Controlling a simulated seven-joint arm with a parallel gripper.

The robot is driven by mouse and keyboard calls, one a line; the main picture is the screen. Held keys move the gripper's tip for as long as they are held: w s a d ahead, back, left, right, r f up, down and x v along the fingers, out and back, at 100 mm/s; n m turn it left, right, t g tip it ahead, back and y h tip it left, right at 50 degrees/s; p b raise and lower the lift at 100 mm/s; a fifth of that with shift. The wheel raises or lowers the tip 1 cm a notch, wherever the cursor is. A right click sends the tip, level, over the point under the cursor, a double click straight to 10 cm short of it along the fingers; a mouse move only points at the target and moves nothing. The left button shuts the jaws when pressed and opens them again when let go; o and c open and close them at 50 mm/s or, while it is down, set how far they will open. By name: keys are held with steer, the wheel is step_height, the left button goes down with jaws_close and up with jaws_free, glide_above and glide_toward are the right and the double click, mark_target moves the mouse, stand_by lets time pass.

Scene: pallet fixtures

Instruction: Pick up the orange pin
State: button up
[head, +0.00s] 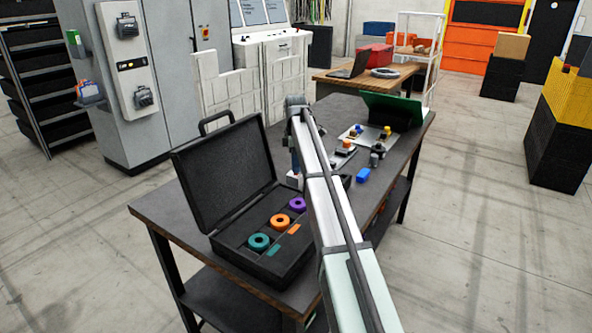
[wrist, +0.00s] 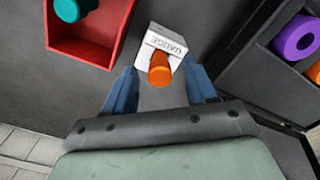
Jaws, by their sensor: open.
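The orange pin (wrist: 160,72) shows in the wrist view at a white block marked GAUGE (wrist: 165,42). Its round end faces the camera, and I cannot tell how deep it sits in the block. My gripper (wrist: 159,68) is open, with one blue finger on each side of the pin and a visible gap to both. The fingertips come close to the white block. In the head view the white block (head: 294,180) is below my fingers, just right of the open black case. The pin is hidden there by my arm.
A red bin (wrist: 112,38) holding a teal piece lies at the left in the wrist view. The open black case (head: 232,235) holds a purple, an orange and a teal ring. A blue block (head: 362,175) lies farther back on the dark table (head: 165,205).

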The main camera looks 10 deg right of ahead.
step_height(320, 180, down, 2)
steer(key=shift+f, duration=0.1)
jaws_close()
stand_by(0.5)
